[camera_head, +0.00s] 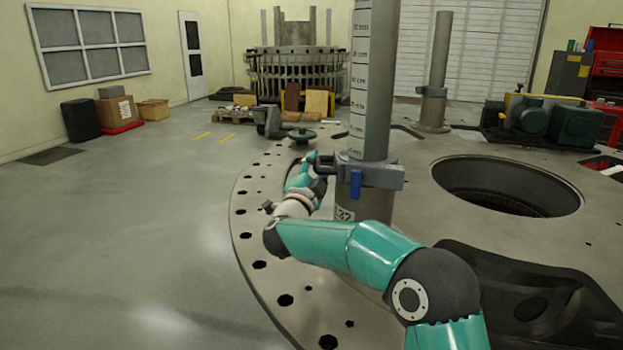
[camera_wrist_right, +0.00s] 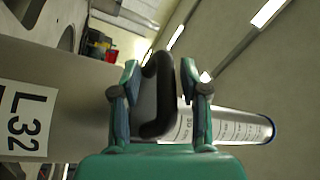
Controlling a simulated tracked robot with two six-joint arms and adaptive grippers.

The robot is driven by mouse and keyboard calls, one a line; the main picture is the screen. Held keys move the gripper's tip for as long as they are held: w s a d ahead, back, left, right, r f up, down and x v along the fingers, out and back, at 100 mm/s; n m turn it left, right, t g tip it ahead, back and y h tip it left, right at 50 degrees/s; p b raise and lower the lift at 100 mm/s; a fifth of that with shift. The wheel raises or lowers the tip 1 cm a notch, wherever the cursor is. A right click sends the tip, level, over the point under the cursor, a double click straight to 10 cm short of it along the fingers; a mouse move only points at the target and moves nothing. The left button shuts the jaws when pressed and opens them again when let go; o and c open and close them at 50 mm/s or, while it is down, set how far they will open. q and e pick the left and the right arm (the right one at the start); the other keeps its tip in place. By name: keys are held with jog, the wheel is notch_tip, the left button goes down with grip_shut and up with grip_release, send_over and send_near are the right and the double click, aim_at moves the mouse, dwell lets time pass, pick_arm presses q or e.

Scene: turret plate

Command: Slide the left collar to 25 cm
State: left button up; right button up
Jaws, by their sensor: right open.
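The near grey post (camera_head: 374,80) stands upright with a white centimetre scale on its face; the figures are too small to read surely. A grey collar (camera_head: 382,174) sits around it, with a blue lever (camera_head: 355,184) in front and a dark handle (camera_head: 325,168) on its left side. My right gripper (camera_head: 316,162) is at that handle. In the right wrist view my right gripper (camera_wrist_right: 159,68) is open, with the black handle (camera_wrist_right: 166,92) between its two fingers. A label reading L32 (camera_wrist_right: 25,118) is on the post below the collar. My left gripper is out of view.
A second post (camera_head: 440,48) with its own collar (camera_head: 432,91) stands farther back on the round plate (camera_head: 262,190). A large round opening (camera_head: 507,187) lies to the right.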

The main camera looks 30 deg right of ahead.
jog(key=v, duration=1.2)
jog(key=shift+w+d, duration=0.1)
